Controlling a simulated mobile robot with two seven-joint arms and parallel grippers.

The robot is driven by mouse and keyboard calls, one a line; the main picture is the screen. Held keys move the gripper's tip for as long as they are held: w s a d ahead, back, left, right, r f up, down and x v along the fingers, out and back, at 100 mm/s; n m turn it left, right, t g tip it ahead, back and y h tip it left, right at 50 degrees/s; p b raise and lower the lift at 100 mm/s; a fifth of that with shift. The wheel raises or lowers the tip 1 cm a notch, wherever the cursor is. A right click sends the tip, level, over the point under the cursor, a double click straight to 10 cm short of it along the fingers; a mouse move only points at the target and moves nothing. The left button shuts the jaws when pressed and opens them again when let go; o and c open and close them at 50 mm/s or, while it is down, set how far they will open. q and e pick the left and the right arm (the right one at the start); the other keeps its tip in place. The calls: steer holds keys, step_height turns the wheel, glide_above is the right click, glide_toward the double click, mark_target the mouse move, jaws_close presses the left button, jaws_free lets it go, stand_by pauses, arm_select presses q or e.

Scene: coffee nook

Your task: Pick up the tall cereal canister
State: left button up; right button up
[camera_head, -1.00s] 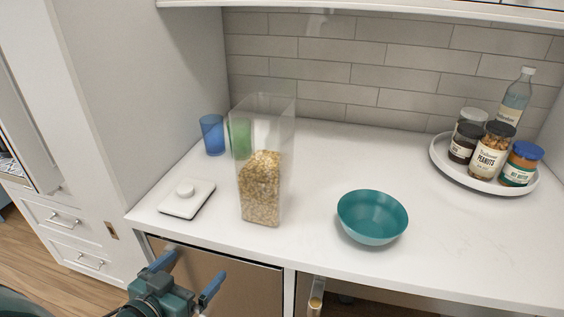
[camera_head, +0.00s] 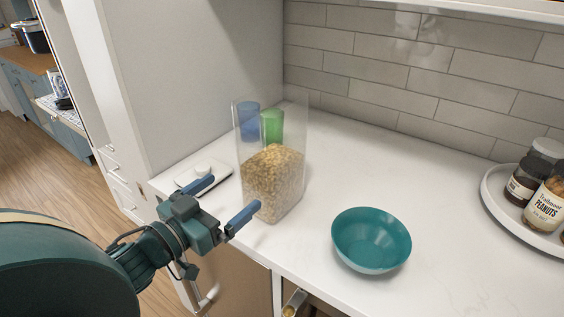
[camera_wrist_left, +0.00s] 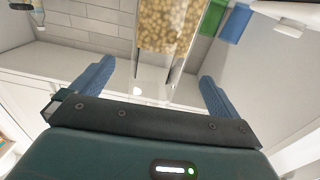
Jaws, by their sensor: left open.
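The tall cereal canister (camera_head: 273,180) is clear and about half full of golden cereal. It stands upright on the white counter, left of a teal bowl. My left gripper (camera_head: 222,202) is open, with its blue fingers spread, close in front of the canister and left of it. In the left wrist view the canister (camera_wrist_left: 168,28) appears between and beyond the two fingers (camera_wrist_left: 155,85), with nothing held. Contact is not evident. My right gripper is not in view.
The teal bowl (camera_head: 371,240) sits right of the canister. A blue cup (camera_head: 248,120) and a green cup (camera_head: 272,126) stand behind it. A white scale-like item (camera_head: 222,175) lies to its left. A round white tray (camera_head: 505,212) with jars is at far right.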

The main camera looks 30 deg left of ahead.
mark_target(252, 174)
arm_select(q)
steer(key=w, duration=0.4)
steer(key=w+p, duration=0.1)
steer(key=w, duration=0.1)
steer(key=shift+w+d, duration=0.3)
steer(key=shift+w, duration=0.1)
steer(key=w+p, duration=0.1)
steer(key=w, duration=0.5)
steer(key=shift+d+f, duration=0.3)
steer(key=shift+d, duration=0.1)
steer(key=shift+c, duration=0.4)
steer(key=shift+r, duration=0.1)
steer(key=c, duration=1)
